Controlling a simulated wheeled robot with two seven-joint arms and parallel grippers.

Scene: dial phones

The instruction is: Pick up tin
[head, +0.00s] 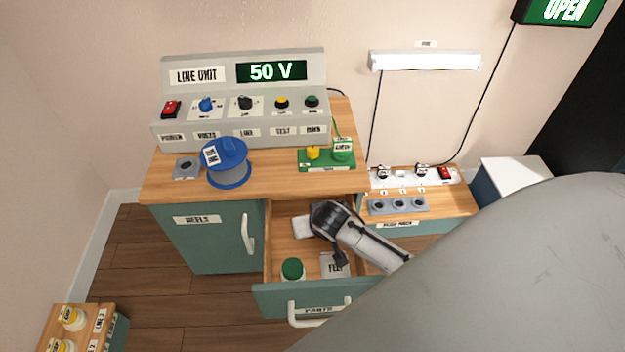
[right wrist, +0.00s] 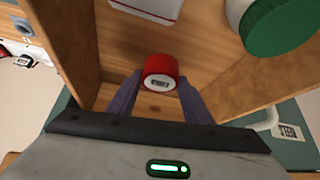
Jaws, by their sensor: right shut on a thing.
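A small red tin (right wrist: 160,68) with a pale label on its end sits between the purple fingers of my right gripper (right wrist: 158,92) in the right wrist view. The fingers are shut on its sides. In the head view my right gripper (head: 326,222) points down into the open drawer (head: 283,243) and hides the tin. I cannot tell whether the tin touches the drawer floor. My left gripper is not in view.
In the drawer are a green-lidded jar (head: 292,269) and a card marked FELT (head: 335,265). Drawer walls stand close around the gripper. Above are the bench with a blue reel (head: 228,163), a green board (head: 325,160) and the line unit (head: 240,100) reading 50 V.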

